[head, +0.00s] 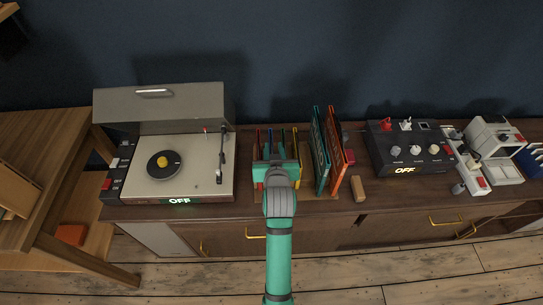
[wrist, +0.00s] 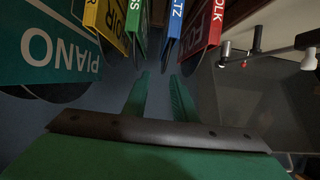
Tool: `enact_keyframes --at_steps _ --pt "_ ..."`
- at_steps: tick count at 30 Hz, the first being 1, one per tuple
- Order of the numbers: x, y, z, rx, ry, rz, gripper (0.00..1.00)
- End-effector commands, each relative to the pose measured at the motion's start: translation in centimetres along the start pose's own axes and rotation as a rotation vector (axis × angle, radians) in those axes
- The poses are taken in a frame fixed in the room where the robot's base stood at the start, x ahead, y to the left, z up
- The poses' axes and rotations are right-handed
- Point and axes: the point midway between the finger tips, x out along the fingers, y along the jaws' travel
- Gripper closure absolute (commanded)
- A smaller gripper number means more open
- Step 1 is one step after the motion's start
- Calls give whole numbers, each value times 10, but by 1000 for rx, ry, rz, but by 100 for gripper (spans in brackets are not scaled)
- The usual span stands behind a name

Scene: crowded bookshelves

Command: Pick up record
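Several record sleeves stand upright in a row on the cabinet, in the wrist view: a green PIANO sleeve (wrist: 50,45), a yellow one (wrist: 115,22), a blue one (wrist: 171,25) and a red FOLK sleeve (wrist: 204,28). Dark disc edges poke out of some sleeves. In the head view, a tall green sleeve (head: 320,150) and an orange-red sleeve (head: 338,155) lean to the right of my gripper (head: 277,165), which partly hides the thinner sleeves. In the wrist view my gripper's fingers (wrist: 160,80) are apart with nothing between them, facing the sleeves' lower edges.
A turntable (head: 205,185) with an open lid (head: 165,108) and a black disc (head: 157,172) stands left, reading OFF. A wooden block (head: 358,188) lies right of the sleeves. A black control box (head: 410,158) reading OFF and a white machine (head: 493,148) stand further right.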

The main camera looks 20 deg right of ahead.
Motion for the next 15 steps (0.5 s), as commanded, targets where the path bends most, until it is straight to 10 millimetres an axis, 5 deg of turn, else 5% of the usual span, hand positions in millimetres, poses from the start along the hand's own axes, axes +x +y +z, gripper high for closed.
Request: enact_keyframes --at_steps 15 --pt "52 -4 2 0 0 0 75"
